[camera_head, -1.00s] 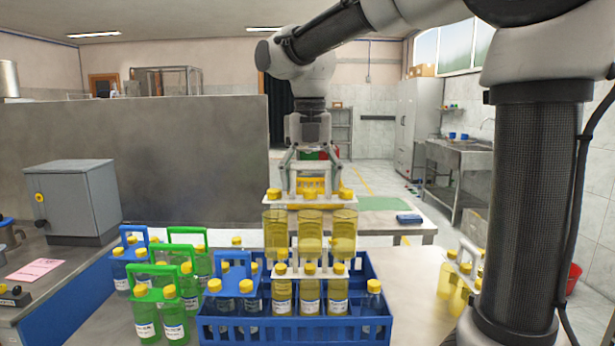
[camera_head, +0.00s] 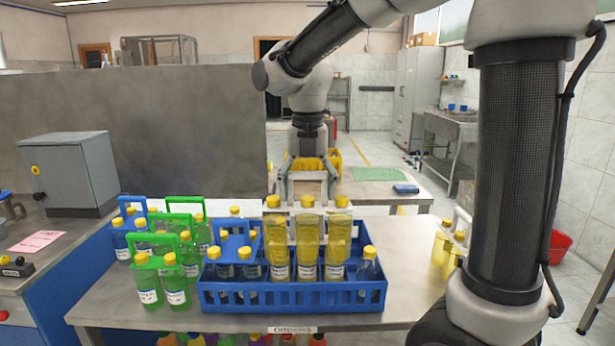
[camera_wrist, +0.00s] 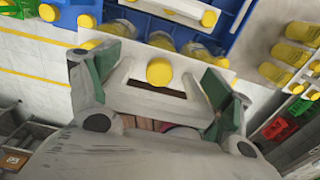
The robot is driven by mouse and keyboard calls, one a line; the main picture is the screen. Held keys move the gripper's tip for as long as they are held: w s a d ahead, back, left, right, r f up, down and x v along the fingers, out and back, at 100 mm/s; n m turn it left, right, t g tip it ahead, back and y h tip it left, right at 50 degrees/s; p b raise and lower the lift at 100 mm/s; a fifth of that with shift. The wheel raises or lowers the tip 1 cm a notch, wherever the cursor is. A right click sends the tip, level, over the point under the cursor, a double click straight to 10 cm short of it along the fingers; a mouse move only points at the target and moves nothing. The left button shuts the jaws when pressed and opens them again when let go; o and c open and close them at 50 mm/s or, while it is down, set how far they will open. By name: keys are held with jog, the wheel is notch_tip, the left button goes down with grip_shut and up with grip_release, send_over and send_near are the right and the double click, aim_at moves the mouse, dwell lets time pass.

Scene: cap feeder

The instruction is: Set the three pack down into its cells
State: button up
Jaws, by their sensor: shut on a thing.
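My gripper (camera_head: 308,194) is shut on the white handle of a three pack, above the blue crate (camera_head: 290,297). The held three pack (camera_head: 308,237) has yellow caps and pale yellow bottles. It looks roughly upright in the head view. In the wrist view my gripper (camera_wrist: 150,90) grips the handle behind one yellow cap (camera_wrist: 159,71). Part of the crate (camera_wrist: 232,30) shows beyond. The receiving cells are hidden.
Green-handled packs (camera_head: 160,275) stand left. A yellow pack (camera_head: 448,248) stands right on the table. The table (camera_head: 405,290) has bare room right of the crate.

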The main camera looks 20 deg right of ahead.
aim_at(308, 241)
jog(key=shift+f, duration=6.85)
jog(key=o, duration=2)
notch_tip(308, 241, up, 12)
